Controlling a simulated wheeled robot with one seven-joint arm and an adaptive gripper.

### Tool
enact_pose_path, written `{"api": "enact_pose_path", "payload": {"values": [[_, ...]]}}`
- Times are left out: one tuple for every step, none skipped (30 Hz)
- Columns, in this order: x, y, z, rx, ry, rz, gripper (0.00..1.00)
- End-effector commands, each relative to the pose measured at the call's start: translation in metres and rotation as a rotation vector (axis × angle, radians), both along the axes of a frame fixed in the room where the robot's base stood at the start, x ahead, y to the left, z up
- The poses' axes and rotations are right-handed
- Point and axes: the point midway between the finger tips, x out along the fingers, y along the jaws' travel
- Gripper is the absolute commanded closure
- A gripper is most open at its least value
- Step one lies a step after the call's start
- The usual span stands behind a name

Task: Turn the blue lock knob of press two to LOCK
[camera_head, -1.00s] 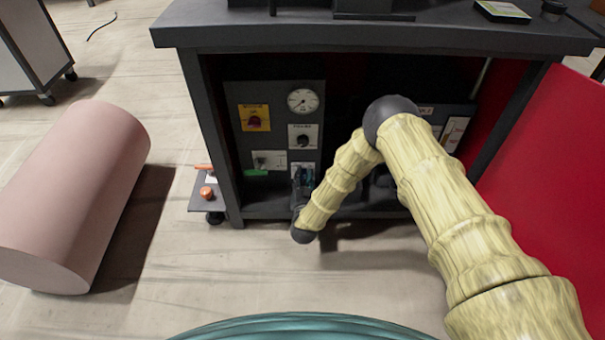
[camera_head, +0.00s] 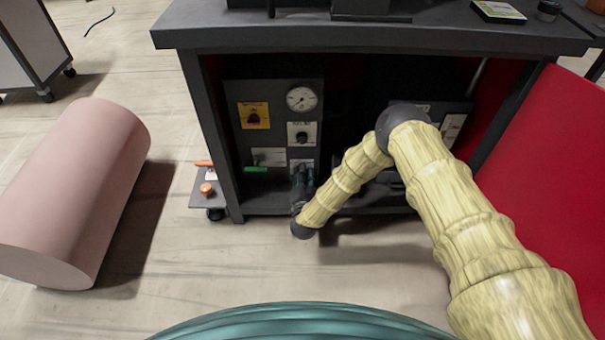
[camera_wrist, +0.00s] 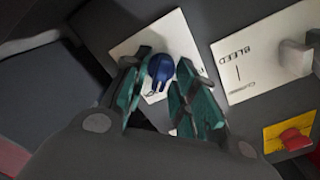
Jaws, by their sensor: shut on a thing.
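The blue lock knob (camera_wrist: 160,68) sits on a white label plate (camera_wrist: 165,38) in the wrist view. My gripper (camera_wrist: 163,84) has its two teal fingers on either side of the knob and is shut on it. The plate's lettering is mostly hidden by the fingers, so I cannot read the knob's setting. In the head view my gripper (camera_head: 303,178) reaches the lower part of the dark control panel (camera_head: 279,90) under the bench. The knob is hidden there behind the gripper.
A BLEED plate (camera_wrist: 240,47) with a grey handle and a yellow plate (camera_wrist: 274,133) with a red knob are close by. The head view shows a gauge (camera_head: 301,99), a black knob (camera_head: 302,137) and a green handle (camera_head: 256,169). The bench leg (camera_head: 212,135) stands left of the panel.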

Motion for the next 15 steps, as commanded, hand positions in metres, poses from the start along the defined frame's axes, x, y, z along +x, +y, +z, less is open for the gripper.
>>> {"api": "enact_pose_path", "payload": {"values": [[-0.0008, 0.0002, -0.0008, 0.001, 0.001, 0.0, 0.96], [-0.0008, 0.0002, -0.0008, 0.001, 0.001, 0.0, 0.97], [-0.0008, 0.0002, -0.0008, 0.001, 0.001, 0.0, 0.97], [-0.0008, 0.0002, -0.0008, 0.0, 0.001, 0.0, 0.97], [-0.0008, 0.0002, -0.0008, 0.0, 0.001, 0.0, 0.97], [-0.0008, 0.0002, -0.0008, 0.0, 0.001, 0.0, 0.97], [-0.0008, 0.0001, -0.0009, 0.0, 0.001, 0.0, 0.97], [-0.0008, 0.0001, -0.0009, 0.0, 0.001, 0.0, 0.97], [-0.0008, 0.0001, -0.0009, 0.0, 0.001, 0.0, 0.67], [-0.0007, 0.0002, -0.0008, 0.0, 0.001, 0.0, 0.66], [-0.0007, 0.0002, -0.0008, 0.0, 0.001, 0.0, 0.66], [-0.0006, 0.0001, -0.0008, 0.0, 0.001, 0.0, 0.66], [-0.0005, 0.0002, -0.0007, 0.0, 0.001, 0.0, 0.66], [-0.0005, 0.0001, -0.0006, 0.0, 0.001, 0.0, 0.66], [-0.0004, 0.0002, -0.0006, 0.0, 0.001, 0.0, 0.66]]}}
